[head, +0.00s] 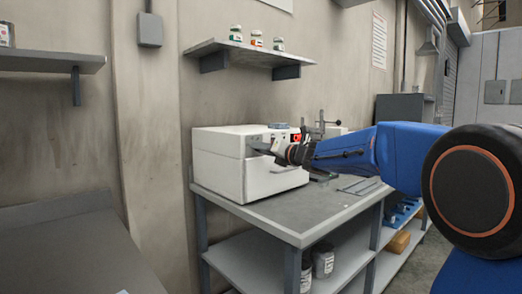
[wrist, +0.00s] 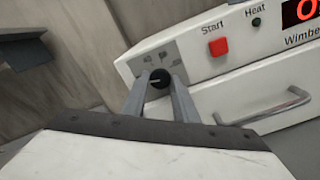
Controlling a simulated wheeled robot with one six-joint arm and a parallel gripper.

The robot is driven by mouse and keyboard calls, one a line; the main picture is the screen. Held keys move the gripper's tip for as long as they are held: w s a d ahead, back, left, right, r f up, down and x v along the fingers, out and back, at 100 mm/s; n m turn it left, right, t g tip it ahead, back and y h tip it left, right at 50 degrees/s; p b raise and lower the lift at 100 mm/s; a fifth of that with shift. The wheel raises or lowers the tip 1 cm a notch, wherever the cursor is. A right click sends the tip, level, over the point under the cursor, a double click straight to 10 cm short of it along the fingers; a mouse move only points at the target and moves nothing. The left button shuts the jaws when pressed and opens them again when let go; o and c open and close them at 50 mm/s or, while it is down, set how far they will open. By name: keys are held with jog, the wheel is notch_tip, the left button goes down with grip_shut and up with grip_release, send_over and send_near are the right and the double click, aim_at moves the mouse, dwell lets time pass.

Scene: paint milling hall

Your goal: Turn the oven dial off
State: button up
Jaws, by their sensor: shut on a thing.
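The oven (head: 219,163) is a white box on the workbench in the head view. In the wrist view its front panel (wrist: 203,64) shows tilted. The dial (wrist: 159,78) is a small black knob with a pale pointer line, at the panel's left end. My gripper (wrist: 160,84) is shut on the dial, one grey finger on each side of it. In the head view my gripper (head: 262,147) reaches the oven's front from the right, and my arm hides the dial there. The marks above the dial are too blurred to read.
On the oven panel are a red Start button (wrist: 218,46), a small black Heat knob (wrist: 256,22) and a red display (wrist: 299,11). A door handle (wrist: 264,108) runs below. The grey workbench (head: 290,213) has bare room in front. A shelf (head: 240,53) with small jars hangs above.

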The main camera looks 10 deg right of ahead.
jog(key=shift+f+n, duration=0.15)
jog(key=shift+n, duration=0.15)
jog(key=o, duration=1)
jog(key=v, duration=1.7)
jog(key=shift+s+d, duration=0.1)
jog(key=shift+s, duration=0.1)
